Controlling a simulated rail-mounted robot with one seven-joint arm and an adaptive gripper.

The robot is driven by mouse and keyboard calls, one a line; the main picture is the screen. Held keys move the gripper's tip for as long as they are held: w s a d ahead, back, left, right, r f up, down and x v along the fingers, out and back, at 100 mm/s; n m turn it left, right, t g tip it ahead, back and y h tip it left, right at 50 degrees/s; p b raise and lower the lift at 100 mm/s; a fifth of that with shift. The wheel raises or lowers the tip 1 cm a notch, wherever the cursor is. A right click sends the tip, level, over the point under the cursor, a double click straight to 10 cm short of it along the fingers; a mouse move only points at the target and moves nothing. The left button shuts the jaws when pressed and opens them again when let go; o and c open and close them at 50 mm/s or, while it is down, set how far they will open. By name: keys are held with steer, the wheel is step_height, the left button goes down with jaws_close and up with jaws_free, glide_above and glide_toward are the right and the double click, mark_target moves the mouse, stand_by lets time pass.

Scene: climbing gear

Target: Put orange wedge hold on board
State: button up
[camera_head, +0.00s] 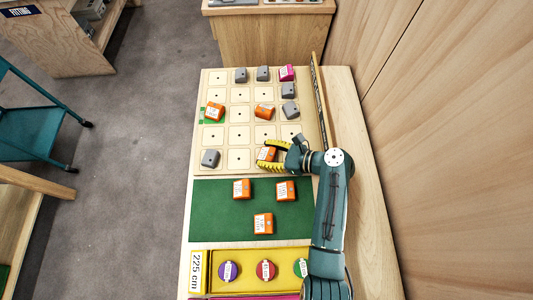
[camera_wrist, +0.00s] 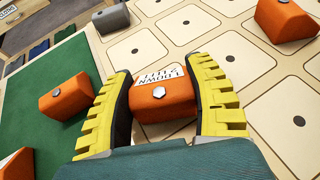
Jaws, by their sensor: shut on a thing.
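My gripper (camera_head: 272,154) has yellow ribbed fingers and is shut on an orange wedge hold (camera_head: 266,154) with a white label. In the wrist view the held orange wedge hold (camera_wrist: 162,95) sits between the two fingers. It is over the near edge of the pale board (camera_head: 219,134), which has a grid of square cells with small centre holes. I cannot tell whether the hold touches the board. Two other orange holds are on the board, one on a green-marked cell at the left (camera_head: 214,112) and one near the middle (camera_head: 264,111).
Several orange holds lie on the green mat (camera_head: 212,215), one of them at its front (camera_head: 263,224). Grey holds (camera_head: 210,158) and a pink hold (camera_head: 287,73) occupy other cells. A yellow tray (camera_head: 245,283) holds round coloured pieces. A thin upright panel (camera_head: 321,100) borders the board's right side.

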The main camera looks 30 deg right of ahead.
steer(key=shift+f, duration=0.1)
steer(key=o, duration=1.2)
steer(key=shift+c, duration=0.2)
